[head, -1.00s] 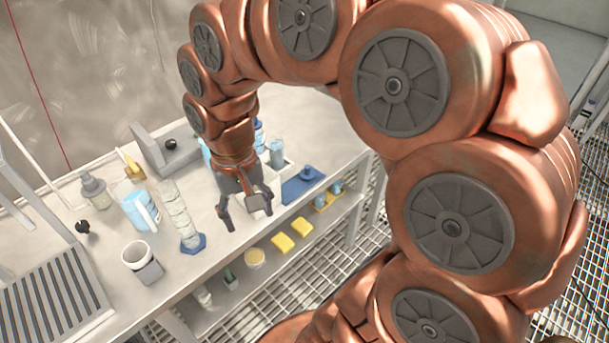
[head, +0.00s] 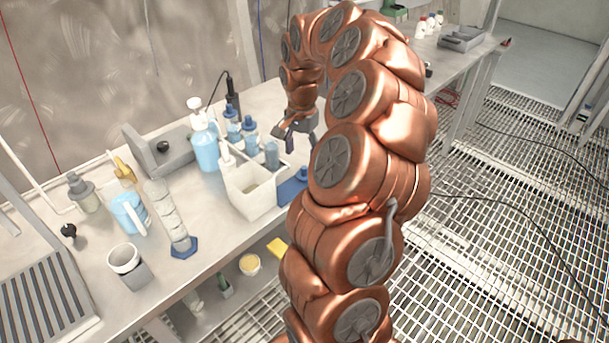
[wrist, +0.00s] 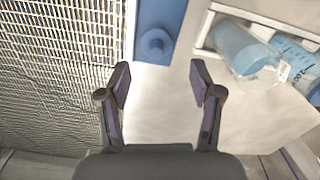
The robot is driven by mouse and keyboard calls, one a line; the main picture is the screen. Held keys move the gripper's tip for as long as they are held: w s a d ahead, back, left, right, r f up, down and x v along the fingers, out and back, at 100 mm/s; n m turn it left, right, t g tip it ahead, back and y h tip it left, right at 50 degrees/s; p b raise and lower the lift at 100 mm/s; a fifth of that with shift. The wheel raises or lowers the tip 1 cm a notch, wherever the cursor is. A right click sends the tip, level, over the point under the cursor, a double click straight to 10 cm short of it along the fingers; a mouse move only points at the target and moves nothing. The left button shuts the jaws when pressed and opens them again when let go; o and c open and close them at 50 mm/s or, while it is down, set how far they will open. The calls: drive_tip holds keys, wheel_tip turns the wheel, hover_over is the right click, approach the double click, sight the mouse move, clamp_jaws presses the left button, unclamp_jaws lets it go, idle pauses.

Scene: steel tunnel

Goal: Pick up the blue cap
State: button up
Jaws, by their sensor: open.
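My gripper (head: 301,140) is open and empty over the bench, beyond the white bin and right of the blue-capped bottles in the head view. In the wrist view my gripper (wrist: 160,80) has its fingers spread above bare bench top. A round blue piece, which may be the blue cap (wrist: 155,45), stands on a blue plate (wrist: 160,12) just ahead of the fingertips, apart from them. In the head view the blue cap (head: 302,173) shows small on the blue plate (head: 288,192) near the bench's front edge. Blue caps also top bottles (head: 232,122) farther back.
A white rack (wrist: 205,30) holding clear blue containers (wrist: 242,50) lies close to the right finger. The bench edge and floor grating (wrist: 60,60) are at left.

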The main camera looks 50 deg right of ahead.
sight(304, 167)
drive_tip(key=shift+s+d+f+p, duration=0.1)
drive_tip(key=shift+f+p, duration=0.3)
drive_tip(key=shift+f, duration=1.35)
drive_tip(key=shift+s+d+f+p, duration=0.1)
drive_tip(key=shift+f+p, duration=0.3)
drive_tip(key=shift+f, duration=1.35)
drive_tip(key=c, duration=0.7)
